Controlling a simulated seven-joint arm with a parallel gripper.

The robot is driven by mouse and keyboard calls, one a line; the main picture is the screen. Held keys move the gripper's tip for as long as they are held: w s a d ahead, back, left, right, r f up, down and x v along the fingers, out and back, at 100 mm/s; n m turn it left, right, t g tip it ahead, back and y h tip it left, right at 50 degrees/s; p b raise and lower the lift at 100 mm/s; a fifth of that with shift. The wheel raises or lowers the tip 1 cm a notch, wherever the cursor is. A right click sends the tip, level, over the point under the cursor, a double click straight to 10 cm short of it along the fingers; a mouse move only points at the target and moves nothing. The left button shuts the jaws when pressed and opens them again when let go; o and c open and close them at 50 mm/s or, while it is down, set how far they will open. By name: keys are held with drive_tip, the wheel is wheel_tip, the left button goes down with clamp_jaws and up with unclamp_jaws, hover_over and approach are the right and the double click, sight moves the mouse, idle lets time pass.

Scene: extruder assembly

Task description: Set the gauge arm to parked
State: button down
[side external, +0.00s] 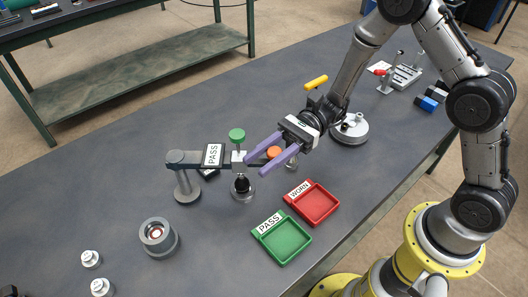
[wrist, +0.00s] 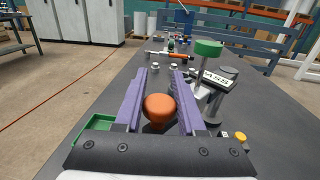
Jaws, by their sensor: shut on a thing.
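The gauge arm (side external: 226,159) is a dark horizontal bar on a round post, with a green knob (side external: 237,135) on top and an orange ball knob (side external: 274,152) at its right end. A PASS sign (side external: 213,155) stands at the bar. My gripper (side external: 257,168) has its purple fingers on either side of the orange knob and is shut on it. In the wrist view the orange knob (wrist: 159,107) sits between the fingers, near the palm. A dark round part (side external: 242,184) sits on a metal base below the green knob.
A green PASS tray (side external: 282,258) and a red WORN tray (side external: 334,214) lie empty in front. A grey ring-shaped cup (side external: 158,252) and small metal parts (side external: 91,259) are at left. A round metal fixture (side external: 360,138) stands behind my gripper. The table's left back is clear.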

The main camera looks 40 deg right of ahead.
drive_tip(key=s+a+m+t+h, duration=0.2)
drive_tip(key=s+a+m+t, duration=0.2)
drive_tip(key=a+t, duration=0.5)
drive_tip(key=shift+s+a+m+t, duration=0.35)
drive_tip(key=shift+m+t, duration=0.35)
drive_tip(key=shift+m, duration=0.7)
drive_tip(key=c, duration=0.5)
unclamp_jaws()
drive_tip(key=shift+d, duration=0.1)
